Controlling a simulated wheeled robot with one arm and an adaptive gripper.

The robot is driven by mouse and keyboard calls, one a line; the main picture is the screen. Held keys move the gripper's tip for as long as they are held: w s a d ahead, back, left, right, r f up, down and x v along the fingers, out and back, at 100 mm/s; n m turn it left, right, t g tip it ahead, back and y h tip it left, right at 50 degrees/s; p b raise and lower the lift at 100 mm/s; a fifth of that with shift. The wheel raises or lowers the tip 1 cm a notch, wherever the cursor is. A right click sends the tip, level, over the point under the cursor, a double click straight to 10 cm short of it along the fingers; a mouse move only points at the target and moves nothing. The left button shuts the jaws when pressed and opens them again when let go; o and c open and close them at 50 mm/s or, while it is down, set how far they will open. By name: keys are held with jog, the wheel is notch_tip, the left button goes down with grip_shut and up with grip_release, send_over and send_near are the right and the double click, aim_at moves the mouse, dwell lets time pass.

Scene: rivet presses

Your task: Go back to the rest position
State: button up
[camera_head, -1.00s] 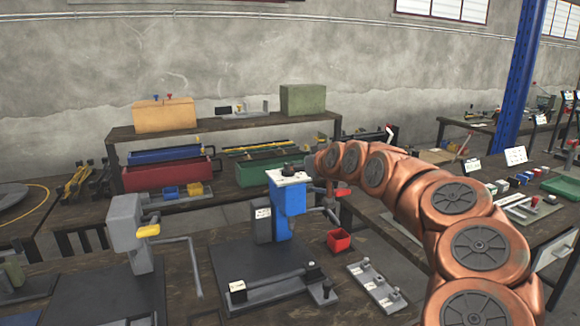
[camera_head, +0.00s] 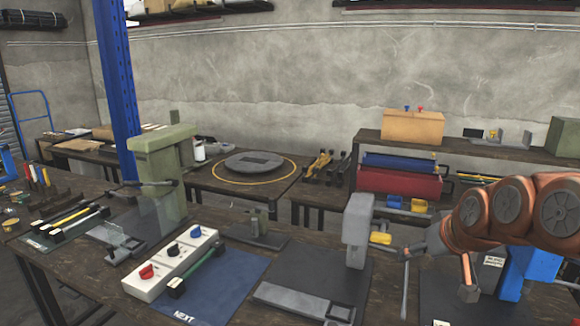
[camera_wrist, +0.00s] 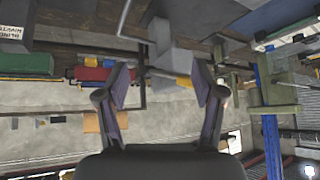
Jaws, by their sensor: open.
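My gripper (camera_wrist: 162,82) is open in the wrist view, its two fingers spread with nothing between them. That view is upside down, and a grey press (camera_wrist: 175,58) shows beyond the fingers. The same grey press (camera_head: 357,232), with a yellow part (camera_head: 380,238), stands just left of my arm's end. A blue press (camera_head: 530,270) stands behind and below my arm, partly hidden by it.
A green press (camera_head: 160,150) stands on the bench at left; it also shows in the wrist view (camera_wrist: 280,92). A white box with knobs (camera_head: 165,270) and a blue mat (camera_head: 225,290) lie in front. A shelf (camera_head: 480,147) with an orange box (camera_head: 412,127) stands behind.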

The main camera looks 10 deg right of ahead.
jog(key=s+a+f+g+p, duration=0.1)
jog(key=s+a+f+g, duration=0.2)
jog(key=s+a, duration=0.5)
jog(key=s+a+f+n+g+p, duration=0.1)
jog(key=s+a+f+g, duration=0.2)
jog(key=s+a+f, duration=0.2)
jog(key=s+a, duration=0.3)
jog(key=a, duration=0.1)
jog(key=shift+n+g+y, duration=0.3)
jog(key=shift+g, duration=0.1)
jog(key=s+g, duration=0.1)
jog(key=s, duration=0.2)
jog(key=s+a+f+g, duration=0.1)
jog(key=s, duration=0.2)
jog(key=s+a+f+p, duration=0.1)
jog(key=s, duration=0.2)
jog(key=shift+f+g, duration=0.15)
jog(key=shift+g, duration=0.25)
jog(key=shift+c, duration=0.3)
